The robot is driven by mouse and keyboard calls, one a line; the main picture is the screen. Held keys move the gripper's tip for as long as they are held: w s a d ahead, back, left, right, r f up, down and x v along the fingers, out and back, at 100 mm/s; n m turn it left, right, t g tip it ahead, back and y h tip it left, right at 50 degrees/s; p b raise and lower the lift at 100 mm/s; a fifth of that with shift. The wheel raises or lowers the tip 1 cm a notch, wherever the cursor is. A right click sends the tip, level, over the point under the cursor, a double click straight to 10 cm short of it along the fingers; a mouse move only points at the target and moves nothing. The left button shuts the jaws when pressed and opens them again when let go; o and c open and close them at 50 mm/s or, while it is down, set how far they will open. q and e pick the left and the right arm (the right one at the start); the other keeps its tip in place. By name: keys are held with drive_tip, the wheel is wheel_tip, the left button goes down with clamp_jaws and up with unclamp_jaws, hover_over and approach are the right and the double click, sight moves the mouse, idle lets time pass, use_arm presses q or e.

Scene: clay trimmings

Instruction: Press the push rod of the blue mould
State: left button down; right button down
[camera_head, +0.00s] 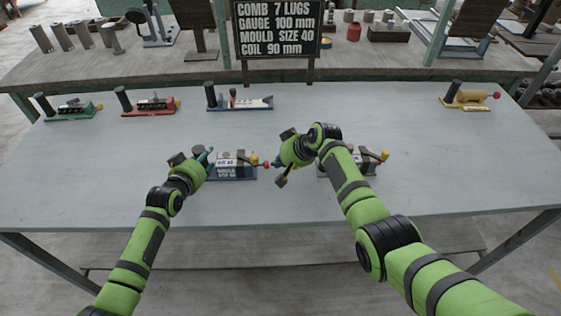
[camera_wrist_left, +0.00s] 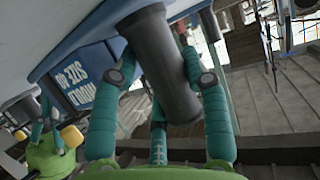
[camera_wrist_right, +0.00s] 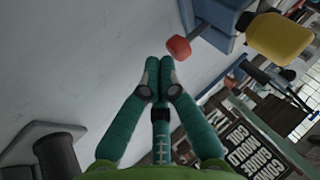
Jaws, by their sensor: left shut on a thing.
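The blue mould (camera_head: 236,177) stands near the middle of the table, with a label that reads "MOULD SIZE 40" in the left wrist view (camera_wrist_left: 85,78). My left gripper (camera_head: 207,158) is at its left end, its fingers shut around the dark upright post (camera_wrist_left: 160,65). The push rod's red knob (camera_head: 266,164) sticks out at the right end; it also shows in the right wrist view (camera_wrist_right: 179,48). My right gripper (camera_wrist_right: 160,72) has its fingertips together and empty, close beside the red knob. I cannot tell whether they touch. A yellow knob (camera_wrist_right: 280,38) is on the mould.
A grey mould (camera_head: 362,164) stands to the right, partly hidden by my right arm. Green (camera_head: 72,110), red (camera_head: 150,105), blue-and-white (camera_head: 242,103) and yellow (camera_head: 466,98) devices line the back. A sign (camera_head: 278,28) stands behind. The table front is clear.

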use_arm(q)
drive_tip(key=shift+s+f, duration=0.2)
drive_tip(key=shift+f, duration=0.25)
use_arm(e)
drive_tip(key=shift+a, duration=1.25)
drive_tip(key=shift+d, duration=0.4)
drive_tip(key=d, duration=0.3)
drive_tip(key=shift+s+d+r, duration=0.15)
drive_tip(key=shift+d+r, duration=0.2)
drive_tip(key=shift+d, duration=0.05)
drive_tip(key=v, duration=0.9)
drive_tip(key=shift+s, duration=0.15)
drive_tip(key=shift+r, duration=0.1)
use_arm(q)
drive_tip(key=c, duration=0.6)
unclamp_jaws()
drive_tip(key=shift+o, duration=0.2)
drive_tip(key=shift+w+r, duration=0.1)
drive_tip(key=shift+w, duration=0.05)
